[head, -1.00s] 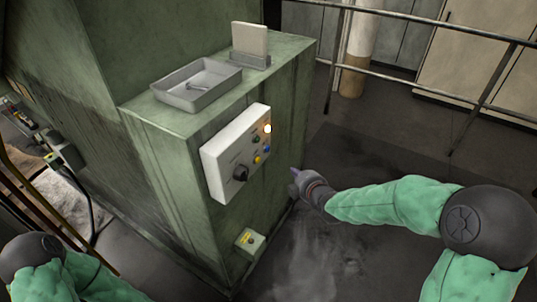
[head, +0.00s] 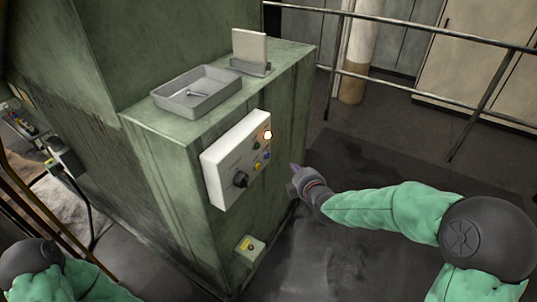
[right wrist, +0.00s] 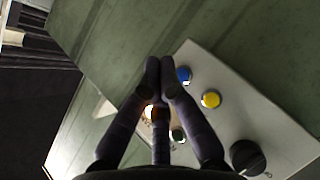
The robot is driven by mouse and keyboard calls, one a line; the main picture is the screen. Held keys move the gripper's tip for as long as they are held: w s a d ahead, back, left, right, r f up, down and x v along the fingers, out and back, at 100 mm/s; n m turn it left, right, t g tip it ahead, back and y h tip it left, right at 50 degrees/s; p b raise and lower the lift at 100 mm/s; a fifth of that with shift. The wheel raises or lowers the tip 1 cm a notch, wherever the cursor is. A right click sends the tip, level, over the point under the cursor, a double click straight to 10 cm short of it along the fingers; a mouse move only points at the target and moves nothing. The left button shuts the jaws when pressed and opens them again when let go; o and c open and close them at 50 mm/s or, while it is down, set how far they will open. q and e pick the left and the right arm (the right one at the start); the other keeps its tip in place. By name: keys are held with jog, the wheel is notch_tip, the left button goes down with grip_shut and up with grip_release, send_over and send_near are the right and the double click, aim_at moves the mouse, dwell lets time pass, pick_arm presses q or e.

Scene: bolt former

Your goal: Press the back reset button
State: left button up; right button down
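A white control panel (head: 232,172) on the side of the green machine carries a black knob (head: 240,180), yellow, blue and green buttons and a lit lamp (head: 267,135). A small box with a yellow button (head: 249,244) sits low on the machine, and a similar yellow-topped box (head: 53,162) is at the left. I cannot tell which is the back reset button. My right gripper (head: 294,170) is right of the panel, apart from it. In the right wrist view its fingertips (right wrist: 160,72) are together, near the blue button (right wrist: 184,76) in the picture. My left gripper is out of view.
A grey tray (head: 207,104) with a bolt and a white plate in a holder (head: 249,50) stand on the machine's top ledge. A metal railing (head: 420,92) runs behind on the right. The dark floor right of the machine is clear.

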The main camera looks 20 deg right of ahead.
jog(key=w+a+p, duration=0.2)
jog(key=w+a, duration=0.2)
jog(key=w, duration=0.1)
jog(key=shift+w, duration=0.1)
dwell(1.6)
jog(key=shift+w+a, duration=0.25)
jog(key=shift+w+a+p, duration=0.25)
jog(key=shift+w+p, duration=0.05)
jog(key=shift+p, duration=0.05)
dwell(0.8)
dwell(0.3)
jog(key=shift+s+d, duration=0.5)
jog(key=shift+s, duration=0.1)
jog(key=s+d+b, duration=0.1)
jog(key=s, duration=0.1)
jog(key=s+d+b, duration=0.1)
jog(key=s+d, duration=0.1)
dwell(0.5)
